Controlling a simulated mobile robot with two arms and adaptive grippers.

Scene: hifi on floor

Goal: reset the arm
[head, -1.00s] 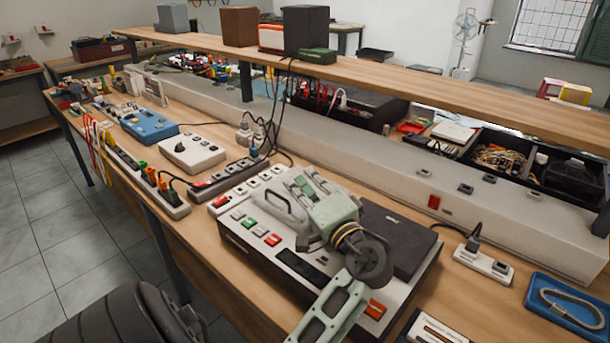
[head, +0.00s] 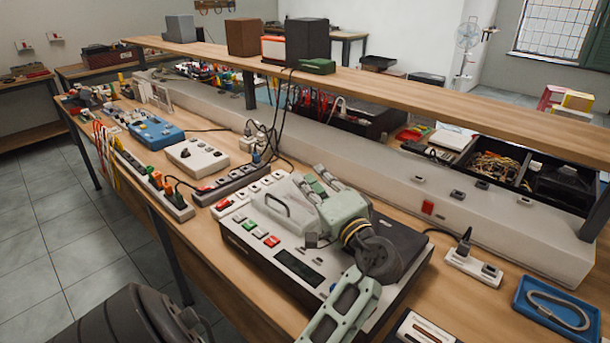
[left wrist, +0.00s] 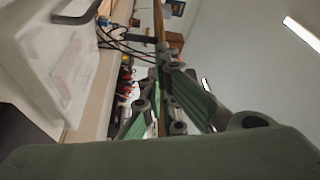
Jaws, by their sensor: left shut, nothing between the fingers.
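My left gripper (head: 322,182) is over the rear part of a large grey and white hi-fi unit (head: 270,262) on the wooden workbench. Its green fingers are close together with nothing between them, and they also show in the left wrist view (left wrist: 178,105). The unit has a lid with a handle (head: 282,200), coloured buttons and a dark display on its front. My left arm covers part of its right side. I cannot tell whether the gripper touches the unit. My right gripper is not in view.
A power strip (head: 472,266) and a blue tray (head: 553,304) with a grey cable lie to the right. A white box (head: 196,156) and a blue device (head: 157,133) stand at the left. A raised wooden shelf (head: 400,90) runs behind. A dark chair (head: 130,318) is in front.

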